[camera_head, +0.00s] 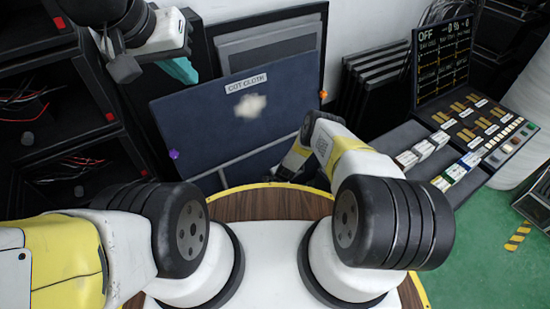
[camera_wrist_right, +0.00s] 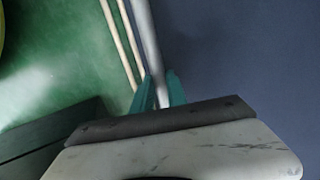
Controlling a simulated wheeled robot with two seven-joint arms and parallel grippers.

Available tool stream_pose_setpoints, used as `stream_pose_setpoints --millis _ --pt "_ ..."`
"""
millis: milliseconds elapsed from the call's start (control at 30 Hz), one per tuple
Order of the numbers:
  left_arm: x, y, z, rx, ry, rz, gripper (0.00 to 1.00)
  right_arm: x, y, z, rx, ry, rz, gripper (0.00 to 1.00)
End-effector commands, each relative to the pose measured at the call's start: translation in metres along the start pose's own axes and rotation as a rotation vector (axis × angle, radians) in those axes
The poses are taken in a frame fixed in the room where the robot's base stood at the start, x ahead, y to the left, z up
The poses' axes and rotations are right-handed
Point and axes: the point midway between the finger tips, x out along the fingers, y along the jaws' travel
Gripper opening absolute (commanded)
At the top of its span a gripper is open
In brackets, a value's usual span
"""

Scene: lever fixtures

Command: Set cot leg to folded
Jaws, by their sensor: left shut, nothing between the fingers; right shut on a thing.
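The cot shows in the head view as a dark blue panel (camera_head: 200,120) labelled "COT CLOTH", with a pale patch on it. Thin grey bars (camera_head: 250,162) show along its lower edge; I cannot tell there which is the cot leg. In the right wrist view, my right gripper (camera_wrist_right: 160,95), with teal fingers, is shut on a grey bar (camera_wrist_right: 147,42), which looks like the cot leg. The dark blue surface lies beside it. My right arm hides that gripper in the head view. My left gripper (camera_head: 180,70) is shut and empty, raised at the panel's upper left.
A purple knob (camera_head: 174,154) and an orange knob (camera_head: 323,95) sit at the panel's edges. Dark shelves (camera_head: 70,130) with wires stand at left. A switch console (camera_head: 465,140) and display (camera_head: 442,55) stand at right. Green floor (camera_head: 490,235) is open at lower right.

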Motion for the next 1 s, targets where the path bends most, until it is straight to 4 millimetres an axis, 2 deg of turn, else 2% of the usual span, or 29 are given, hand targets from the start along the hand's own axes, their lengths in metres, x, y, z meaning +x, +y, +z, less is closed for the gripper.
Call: stream_pose_setpoints --millis 33,200,233,333,733,1000 --pt "0.0 0.0 0.0 0.0 0.0 0.0 0.0 0.002 0.011 0.003 0.0 -0.006 0.015 0.0" --pt "0.0 0.0 0.0 0.0 0.0 0.0 0.0 0.002 0.011 0.003 0.0 -0.006 0.015 0.0" --pt "0.0 0.0 0.0 0.0 0.0 0.0 0.0 0.002 0.011 0.003 0.0 -0.006 0.015 0.2" --pt "0.0 0.0 0.0 0.0 0.0 0.0 0.0 0.002 0.01 0.003 0.0 -0.006 0.014 0.4" --pt "0.0 0.0 0.0 0.0 0.0 0.0 0.0 -0.004 0.004 0.001 0.001 -0.003 0.006 0.4" --pt "0.0 0.0 0.0 0.0 0.0 0.0 0.0 -0.037 0.004 0.001 0.002 -0.004 0.007 0.4"
